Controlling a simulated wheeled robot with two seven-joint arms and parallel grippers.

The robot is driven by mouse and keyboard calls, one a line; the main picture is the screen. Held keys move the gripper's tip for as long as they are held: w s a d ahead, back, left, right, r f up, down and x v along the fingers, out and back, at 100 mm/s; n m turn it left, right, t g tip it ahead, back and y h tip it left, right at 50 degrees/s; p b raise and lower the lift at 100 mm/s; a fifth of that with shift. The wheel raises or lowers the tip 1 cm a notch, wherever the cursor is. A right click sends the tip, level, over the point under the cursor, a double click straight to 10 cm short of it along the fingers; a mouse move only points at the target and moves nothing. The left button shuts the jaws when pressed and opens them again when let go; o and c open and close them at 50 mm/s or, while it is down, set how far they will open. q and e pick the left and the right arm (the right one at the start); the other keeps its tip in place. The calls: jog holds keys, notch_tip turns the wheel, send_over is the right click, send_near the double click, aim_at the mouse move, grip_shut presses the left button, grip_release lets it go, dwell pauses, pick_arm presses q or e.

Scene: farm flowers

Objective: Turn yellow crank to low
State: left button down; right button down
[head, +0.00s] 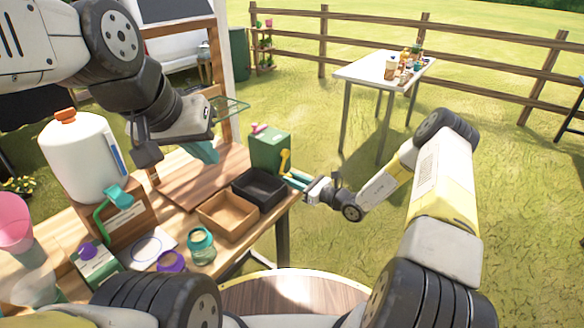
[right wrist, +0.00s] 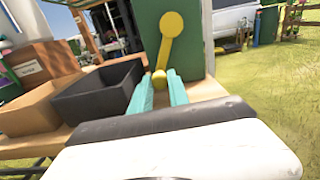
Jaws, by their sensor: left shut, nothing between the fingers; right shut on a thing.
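The yellow crank (head: 285,161) is on the side of a green box (head: 268,148) at the table's far right corner. In the right wrist view the crank (right wrist: 167,42) has its round hub at the top and its arm pointing down, tilted slightly left, to a knob. My right gripper (head: 293,179) reaches in from the right. In the right wrist view its teal fingers (right wrist: 162,90) are shut on the crank's knob at the lower end. My left gripper (head: 207,154) is shut and empty above the wooden board, left of the box. No low marking is readable.
A black tray (head: 259,187) and a brown tray (head: 226,215) stand in front of the green box. Left are a white jug (head: 80,155), a teal-lidded jar (head: 202,247) and a purple lid (head: 171,261). Grass is open right of the table.

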jog(key=shift+w, duration=0.1)
dwell(0.5)
